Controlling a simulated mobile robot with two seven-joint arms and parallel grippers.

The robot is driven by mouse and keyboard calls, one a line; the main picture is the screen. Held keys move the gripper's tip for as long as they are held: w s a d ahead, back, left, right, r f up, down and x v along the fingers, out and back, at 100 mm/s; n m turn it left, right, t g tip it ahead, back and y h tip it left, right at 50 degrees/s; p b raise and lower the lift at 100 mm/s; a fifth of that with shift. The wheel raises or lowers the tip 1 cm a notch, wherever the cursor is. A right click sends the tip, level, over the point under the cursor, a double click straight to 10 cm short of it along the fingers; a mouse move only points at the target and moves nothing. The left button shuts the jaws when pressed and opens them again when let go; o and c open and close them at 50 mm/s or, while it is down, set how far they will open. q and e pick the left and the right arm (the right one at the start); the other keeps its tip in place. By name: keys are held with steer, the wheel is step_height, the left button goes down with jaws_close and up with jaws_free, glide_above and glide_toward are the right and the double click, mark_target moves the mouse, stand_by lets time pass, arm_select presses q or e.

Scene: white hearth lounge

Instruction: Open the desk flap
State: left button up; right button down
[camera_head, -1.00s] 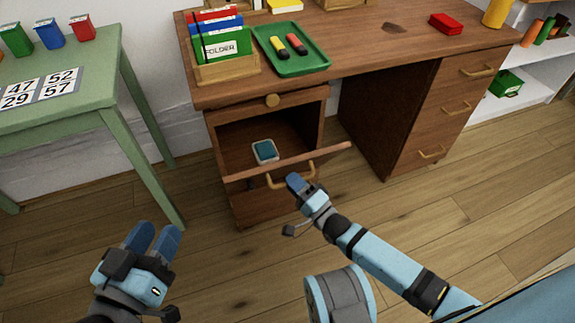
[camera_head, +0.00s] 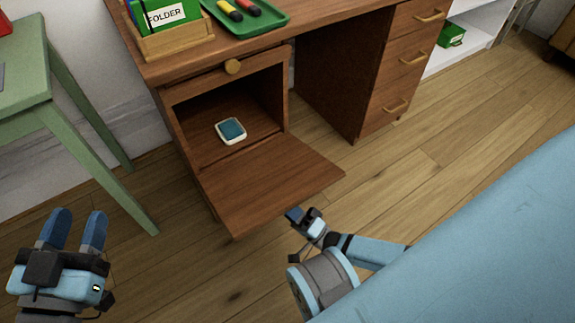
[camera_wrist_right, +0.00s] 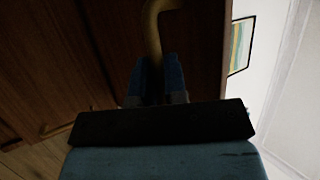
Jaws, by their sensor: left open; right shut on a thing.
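The wooden desk flap (camera_head: 265,185) is folded down and outward from the desk's left compartment, in the head view. The compartment stands open, with a small teal-and-white item (camera_head: 231,130) inside. My right gripper (camera_head: 300,216) is at the flap's front right edge, low over the floor. In the right wrist view it is shut on the brass handle (camera_wrist_right: 155,28) of the flap. The handle is hidden in the head view. My left gripper (camera_head: 77,228) is open and empty, over the floor at the lower left.
The desk top (camera_head: 310,18) carries a folder holder (camera_head: 178,40) and a green tray (camera_head: 250,24). A green table (camera_head: 35,92) stands at the left. The drawers (camera_head: 400,65) at the right are closed. Floor is clear in front.

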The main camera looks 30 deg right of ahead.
arm_select(q)
steer(key=shift+a+r+m, duration=0.15)
steer(key=shift+r+m, duration=0.1)
steer(key=shift+m, duration=0.05)
arm_select(e)
steer(key=shift+w+f, duration=0.15)
steer(key=shift+w, duration=0.1)
steer(key=c, duration=1.3)
jaws_free()
arm_select(q)
steer(key=shift+w+f, duration=0.1)
steer(key=shift+w, duration=0.05)
arm_select(e)
steer(key=shift+o, duration=0.6)
steer(key=shift+f, duration=0.1)
steer(key=shift+s, duration=0.1)
